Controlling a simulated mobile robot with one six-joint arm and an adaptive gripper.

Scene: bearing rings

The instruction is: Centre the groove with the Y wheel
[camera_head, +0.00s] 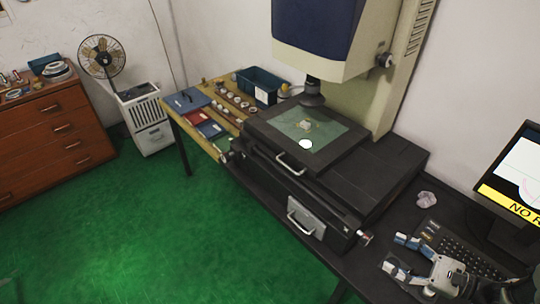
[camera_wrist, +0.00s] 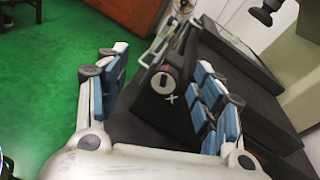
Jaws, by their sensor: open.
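My gripper (camera_head: 394,253) is open and empty above the keyboard at the lower right. In the wrist view its two blue-padded fingers (camera_wrist: 160,60) frame a round knob (camera_wrist: 164,82) with an X beside it, on a dark block beyond the fingertips. In the head view a knob (camera_head: 366,238) sits at the right end of the stage, apart from the gripper. Another knob (camera_head: 224,156) is at the stage's left end. No Y label is legible, so I cannot tell which is the Y wheel. A small pale part (camera_head: 306,125) lies on the glass stage (camera_head: 330,134); its groove is too small to see.
The monitor (camera_head: 518,165), cut off at the right, shows a pinkish curve and a yellow banner reading "NO R". A keyboard (camera_head: 458,250) and a crumpled pale object (camera_head: 426,199) lie on the dark bench. The machine's head (camera_head: 318,30) overhangs the stage. Green floor is open at left.

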